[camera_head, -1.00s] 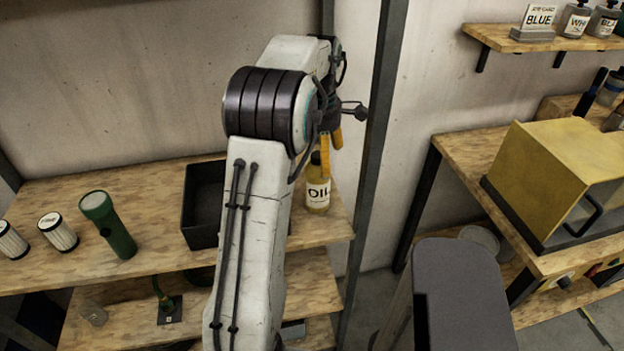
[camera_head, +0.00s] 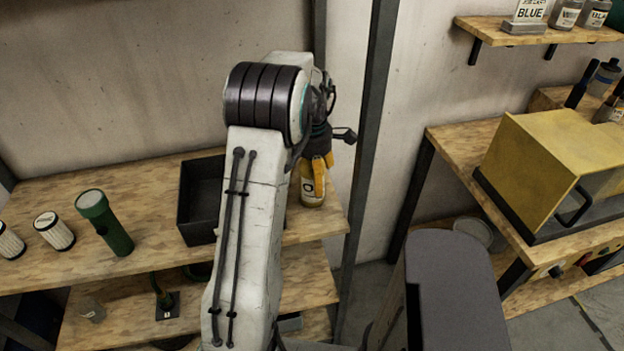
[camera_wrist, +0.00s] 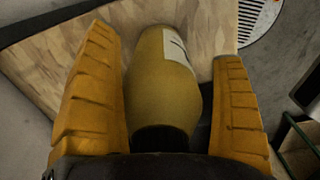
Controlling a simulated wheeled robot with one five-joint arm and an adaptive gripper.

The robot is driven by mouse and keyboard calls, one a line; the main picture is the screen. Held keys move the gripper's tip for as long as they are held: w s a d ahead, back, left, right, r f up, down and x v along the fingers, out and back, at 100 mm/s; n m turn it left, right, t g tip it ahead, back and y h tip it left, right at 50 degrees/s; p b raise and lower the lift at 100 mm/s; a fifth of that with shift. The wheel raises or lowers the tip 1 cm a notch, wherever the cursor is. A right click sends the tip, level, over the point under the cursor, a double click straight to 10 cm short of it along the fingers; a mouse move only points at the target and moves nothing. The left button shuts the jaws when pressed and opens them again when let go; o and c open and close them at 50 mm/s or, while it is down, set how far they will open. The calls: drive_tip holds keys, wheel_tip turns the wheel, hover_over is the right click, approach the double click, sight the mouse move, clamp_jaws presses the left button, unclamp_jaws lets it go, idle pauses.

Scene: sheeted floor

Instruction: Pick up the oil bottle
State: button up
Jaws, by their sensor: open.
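The oil bottle (camera_head: 312,194) is yellow with a white label and stands upright on the top shelf, near its right end. My gripper (camera_head: 318,180) is pointed down over it, with its yellow fingers beside the bottle's upper part and hiding much of the label.
A black bin (camera_head: 198,205) stands just left of my arm on the wooden shelf (camera_head: 140,200). A green flashlight (camera_head: 105,222) and white filters (camera_head: 54,231) are farther left. A dark shelf post (camera_head: 368,150) rises close to the right of the gripper.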

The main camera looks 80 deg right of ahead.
drive_tip(key=c, duration=1.4)
